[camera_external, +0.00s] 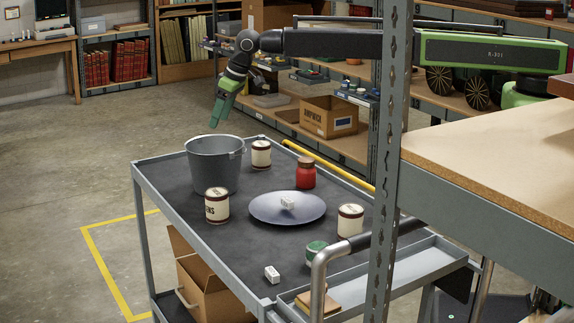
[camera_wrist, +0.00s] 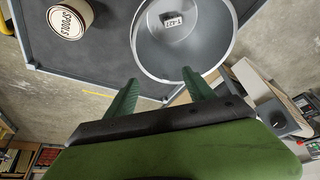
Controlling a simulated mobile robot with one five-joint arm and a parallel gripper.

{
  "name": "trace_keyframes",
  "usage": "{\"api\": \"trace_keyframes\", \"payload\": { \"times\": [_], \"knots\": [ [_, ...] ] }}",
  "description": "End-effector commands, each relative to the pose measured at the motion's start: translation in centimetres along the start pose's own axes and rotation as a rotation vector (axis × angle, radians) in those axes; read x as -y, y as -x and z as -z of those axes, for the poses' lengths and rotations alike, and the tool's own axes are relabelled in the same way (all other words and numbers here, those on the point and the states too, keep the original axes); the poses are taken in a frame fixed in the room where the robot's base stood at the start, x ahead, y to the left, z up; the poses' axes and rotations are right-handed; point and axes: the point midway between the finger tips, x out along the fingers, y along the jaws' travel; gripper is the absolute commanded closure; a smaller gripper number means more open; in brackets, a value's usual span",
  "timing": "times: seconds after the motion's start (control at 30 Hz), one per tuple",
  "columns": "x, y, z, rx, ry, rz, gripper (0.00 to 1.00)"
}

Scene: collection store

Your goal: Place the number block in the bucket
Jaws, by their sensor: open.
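The grey bucket (camera_external: 213,172) stands upright at the far left of the cart. In the wrist view, a small white block (camera_wrist: 173,20) with dark number-like marking lies inside the bucket (camera_wrist: 205,55). The bucket's wall hides this block in the external view. My gripper (camera_external: 217,118) is above and beyond the bucket's rim, pointing down. In the wrist view, its green fingers (camera_wrist: 160,88) are apart, with nothing between them.
The dark cart top (camera_external: 240,235) also holds several cream tins, one of them near the bucket (camera_external: 261,154), a red jar (camera_external: 305,175), a bluish plate (camera_external: 262,212) and a small green tin (camera_external: 316,254). A shelf post (camera_external: 391,150) stands in front at the right.

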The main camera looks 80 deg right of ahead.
Motion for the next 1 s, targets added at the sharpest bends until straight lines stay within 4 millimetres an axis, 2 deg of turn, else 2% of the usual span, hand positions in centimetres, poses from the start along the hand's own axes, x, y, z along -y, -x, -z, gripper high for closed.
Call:
{"api": "trace_keyframes", "payload": {
  "times": [0.03,0.17,0.27,0.3,0.37,0.43,0.5,0.6,0.7,0.77,1.0],
  "knots": [
    [-2.4,-0.1,-2.5,0.003,-0.020,-0.006,0.37],
    [-6.7,0.9,-7.7,0.032,-0.054,-0.017,0.37],
    [-9.7,2.0,-12.8,0.071,-0.068,-0.026,0.37],
    [-10.9,2.5,-15.2,0.091,-0.071,-0.028,0.37],
    [-12.5,3.5,-19.2,0.125,-0.074,-0.030,0.37],
    [-14.1,4.9,-24.3,0.171,-0.071,-0.030,0.37],
    [-15.1,6.3,-29.0,0.220,-0.059,-0.027,0.37],
    [-15.7,8.3,-34.4,0.284,-0.032,-0.016,0.37],
    [-15.6,9.8,-37.9,0.337,0.003,-0.004,0.37],
    [-15.6,10.2,-39.0,0.362,0.020,0.002,0.37],
    [-15.5,10.3,-39.4,0.395,0.057,0.011,0.37]
  ]
}}
